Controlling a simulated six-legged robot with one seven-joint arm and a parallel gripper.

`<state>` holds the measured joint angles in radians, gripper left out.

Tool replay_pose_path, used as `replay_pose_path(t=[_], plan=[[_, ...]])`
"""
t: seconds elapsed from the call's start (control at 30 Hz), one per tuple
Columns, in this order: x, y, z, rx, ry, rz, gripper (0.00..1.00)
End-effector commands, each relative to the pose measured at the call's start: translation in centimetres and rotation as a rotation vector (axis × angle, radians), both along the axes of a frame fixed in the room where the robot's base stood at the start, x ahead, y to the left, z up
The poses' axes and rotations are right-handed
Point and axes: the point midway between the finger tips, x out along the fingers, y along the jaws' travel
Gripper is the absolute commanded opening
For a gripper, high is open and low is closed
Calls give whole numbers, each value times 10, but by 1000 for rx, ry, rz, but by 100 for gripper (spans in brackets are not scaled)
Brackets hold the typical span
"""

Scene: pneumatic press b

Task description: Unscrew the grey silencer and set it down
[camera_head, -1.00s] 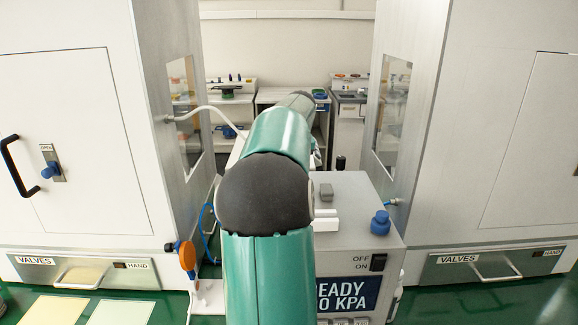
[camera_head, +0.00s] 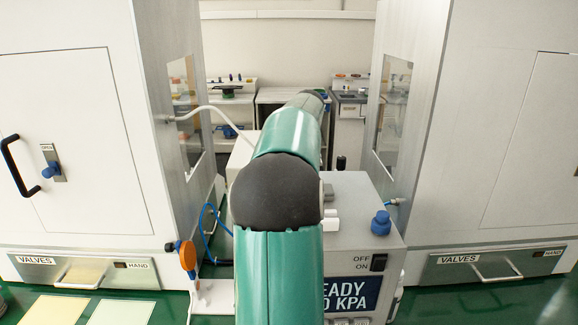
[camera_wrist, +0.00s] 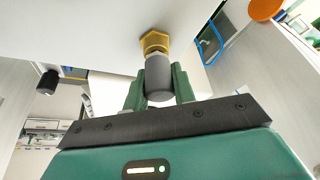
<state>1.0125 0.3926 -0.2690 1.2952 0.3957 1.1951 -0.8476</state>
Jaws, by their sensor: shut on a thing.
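In the wrist view the grey silencer (camera_wrist: 158,76) is a short dark-grey cylinder. Its far end meets a brass hex fitting (camera_wrist: 154,42) that sits against a pale flat surface. My gripper (camera_wrist: 159,85) has its two green fingers on either side of the silencer, shut on it. I see no gap between silencer and brass fitting. In the head view my arm covers the gripper and the silencer.
The press unit (camera_head: 352,190) stands ahead with a blue knob (camera_head: 381,223) on top and a black power switch (camera_head: 378,262). Tall white cabinets flank it. An orange disc (camera_head: 188,255) and blue tube (camera_head: 206,220) are at its left. Pale mats (camera_head: 122,311) lie front left.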

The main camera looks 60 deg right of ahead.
Motion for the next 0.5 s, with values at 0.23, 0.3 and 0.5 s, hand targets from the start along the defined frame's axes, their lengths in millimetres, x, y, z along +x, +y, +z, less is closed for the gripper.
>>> replay_pose_path(t=[0.23, 0.3, 0.5], plan=[[0, 0, 0, 1, 1, 34, 13], [0, 0, 0, 0, 1, 37, 13], [0, 0, 0, 1, 1, 161, 13]])
